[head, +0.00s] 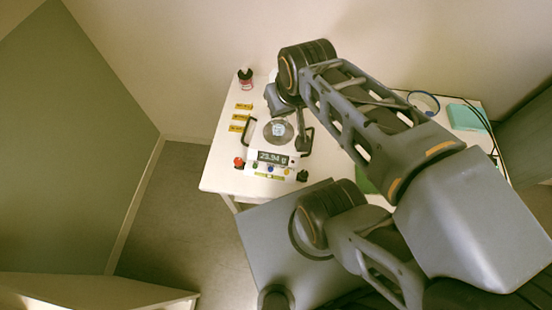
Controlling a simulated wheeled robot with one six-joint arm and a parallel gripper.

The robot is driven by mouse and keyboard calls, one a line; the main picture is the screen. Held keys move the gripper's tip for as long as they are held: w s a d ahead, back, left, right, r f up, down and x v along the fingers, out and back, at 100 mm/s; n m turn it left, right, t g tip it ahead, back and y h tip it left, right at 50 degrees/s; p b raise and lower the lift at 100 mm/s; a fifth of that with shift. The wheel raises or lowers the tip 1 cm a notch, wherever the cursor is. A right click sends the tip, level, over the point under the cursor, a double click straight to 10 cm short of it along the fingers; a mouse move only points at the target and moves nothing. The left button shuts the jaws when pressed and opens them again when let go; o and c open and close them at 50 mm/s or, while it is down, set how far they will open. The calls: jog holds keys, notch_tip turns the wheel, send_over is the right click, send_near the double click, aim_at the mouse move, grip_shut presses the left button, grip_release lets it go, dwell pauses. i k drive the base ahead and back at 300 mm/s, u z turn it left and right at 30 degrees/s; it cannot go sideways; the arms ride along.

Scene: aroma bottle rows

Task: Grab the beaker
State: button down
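A small clear beaker with a pale blue tint (278,129) appears to stand on the round pan of a digital scale (272,158). The scale's display seems to read about 23.94 g. My gripper (303,143) is just right of the beaker, over the right side of the scale, pointing down in the picture. It appears apart from the beaker, though their heights are hard to compare from here. Its fingers are small and seen from above, so their opening does not show.
The scale stands on a white table (215,178). A dark bottle with a pink label (245,79) stands at the back left, near several yellow labels (239,117). A blue-rimmed round item (424,102) and a teal block (465,117) lie on the right. My arm hides the table's middle.

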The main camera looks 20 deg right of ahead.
aim_at(279, 126)
jog(key=k, duration=1.15)
jog(key=u, duration=1.2)
jog(key=i, duration=1.25)
jog(key=z, duration=0.35)
